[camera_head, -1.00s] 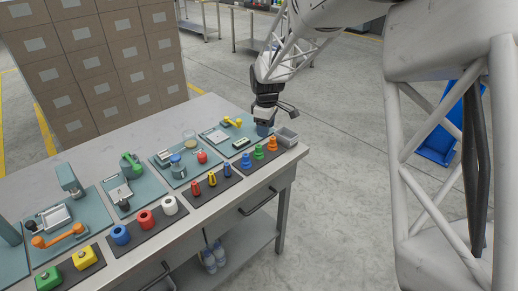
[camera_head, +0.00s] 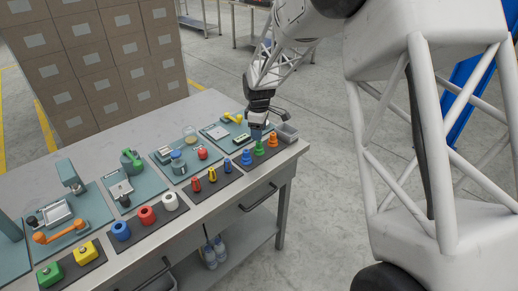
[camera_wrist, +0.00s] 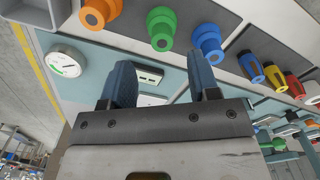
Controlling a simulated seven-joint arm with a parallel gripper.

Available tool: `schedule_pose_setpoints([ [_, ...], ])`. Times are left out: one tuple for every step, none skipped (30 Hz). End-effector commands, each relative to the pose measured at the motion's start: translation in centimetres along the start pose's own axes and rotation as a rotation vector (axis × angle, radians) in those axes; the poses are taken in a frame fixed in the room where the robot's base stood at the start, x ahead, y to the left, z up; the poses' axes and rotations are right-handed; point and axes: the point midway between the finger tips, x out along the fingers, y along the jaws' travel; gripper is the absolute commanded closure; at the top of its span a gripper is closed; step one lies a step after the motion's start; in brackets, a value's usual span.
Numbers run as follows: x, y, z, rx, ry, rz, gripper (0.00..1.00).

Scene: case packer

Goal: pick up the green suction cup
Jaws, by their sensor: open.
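The green suction cup (camera_head: 259,148) stands on a dark mat between the blue suction cup (camera_head: 246,157) and the orange suction cup (camera_head: 273,140). In the wrist view the green cup (camera_wrist: 161,27) is at the top, with the orange cup (camera_wrist: 97,12) to its left and the blue cup (camera_wrist: 208,42) to its right. My gripper (camera_head: 257,133) is just above and behind the green cup in the head view. In the wrist view my gripper (camera_wrist: 163,82) has its two blue fingers apart with nothing between them. The green cup lies beyond the fingertips.
A grey bin (camera_head: 287,132) stands close to the right of the orange cup. A round gauge (camera_wrist: 66,62) shows in the wrist view. Red, yellow and blue tools (camera_head: 212,174) stand on a mat to the left. The bench's front edge is close by.

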Motion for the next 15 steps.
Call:
schedule_pose_setpoints([
  [0.37,0.0,0.0,0.0,0.0,0.0,0.44],
  [0.51,0.0,-0.01,0.0,0.0,0.001,0.44],
  [0.65,0.0,-0.01,0.0,0.0,0.001,0.44],
  [0.71,0.0,-0.01,0.0,0.0,0.001,0.44],
  [0.75,0.0,-0.01,0.0,0.001,0.001,0.44],
  [0.75,0.01,-0.01,0.0,0.001,0.001,0.44],
  [0.75,0.0,-0.01,0.0,0.001,0.001,0.44],
  [0.75,0.0,-0.01,0.0,0.001,0.001,0.44],
  [0.75,0.0,-0.01,0.0,0.001,0.001,0.44],
  [0.76,0.0,0.0,0.0,0.0,0.001,0.44],
  [0.76,0.0,0.0,0.0,0.0,0.001,0.44],
  [0.77,0.0,0.0,0.0,0.0,0.001,0.44],
  [0.8,-0.01,0.0,0.0,0.0,0.001,0.44],
  [0.86,-0.01,0.0,0.0,0.0,0.0,0.44],
  [0.98,-0.03,0.0,0.0,0.0,0.0,0.44],
])
